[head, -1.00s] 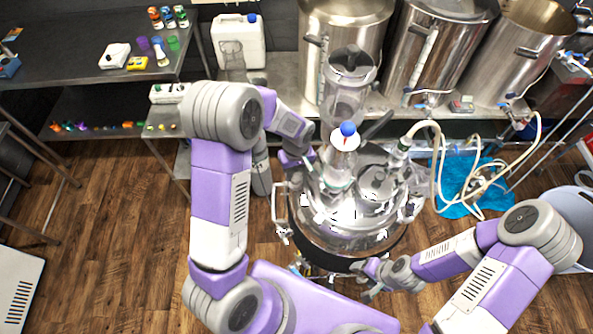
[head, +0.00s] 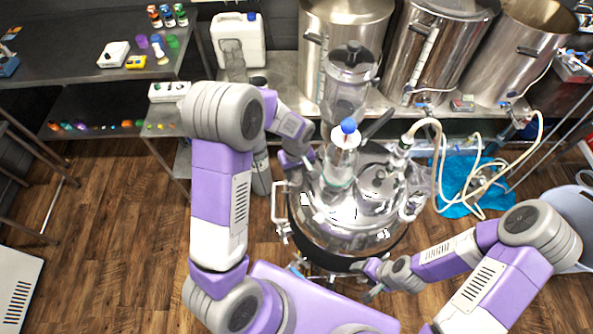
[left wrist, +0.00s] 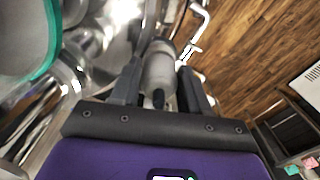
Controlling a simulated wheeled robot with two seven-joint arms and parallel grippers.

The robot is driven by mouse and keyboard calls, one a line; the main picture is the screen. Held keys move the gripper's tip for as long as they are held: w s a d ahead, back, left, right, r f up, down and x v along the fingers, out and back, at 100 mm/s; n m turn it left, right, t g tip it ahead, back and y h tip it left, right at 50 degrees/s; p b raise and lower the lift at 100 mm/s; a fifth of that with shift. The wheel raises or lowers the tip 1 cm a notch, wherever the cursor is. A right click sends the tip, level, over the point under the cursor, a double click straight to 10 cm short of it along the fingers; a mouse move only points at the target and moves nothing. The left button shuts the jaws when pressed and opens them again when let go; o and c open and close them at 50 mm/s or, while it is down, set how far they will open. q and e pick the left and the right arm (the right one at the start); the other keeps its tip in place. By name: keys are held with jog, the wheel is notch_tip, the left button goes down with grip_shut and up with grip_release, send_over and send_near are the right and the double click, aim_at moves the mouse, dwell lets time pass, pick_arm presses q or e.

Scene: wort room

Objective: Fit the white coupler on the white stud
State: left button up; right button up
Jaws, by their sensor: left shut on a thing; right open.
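My left gripper (left wrist: 160,92) is shut on a pale grey-white cylindrical piece with a dark end, probably the white coupler (left wrist: 160,68), in the left wrist view. In the head view my left gripper (head: 308,168) is over the left part of the shiny steel vessel (head: 345,240), and the held piece cannot be made out there. I cannot pick out the white stud for sure among the bright fittings on the vessel lid. My right gripper (head: 370,284) is open and empty, in front of the vessel at its lower right.
A glass piece with a blue ball (head: 348,126) stands up from the lid. A pale hose (head: 437,150) runs from the right side. Large steel pots (head: 435,55) and a white canister (head: 238,45) stand on the bench behind.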

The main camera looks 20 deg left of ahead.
pick_arm(q)
jog(key=o, duration=0.8)
notch_tip(320, 180, up, 11)
jog(key=p, duration=0.7)
jog(key=shift+p, duration=0.4)
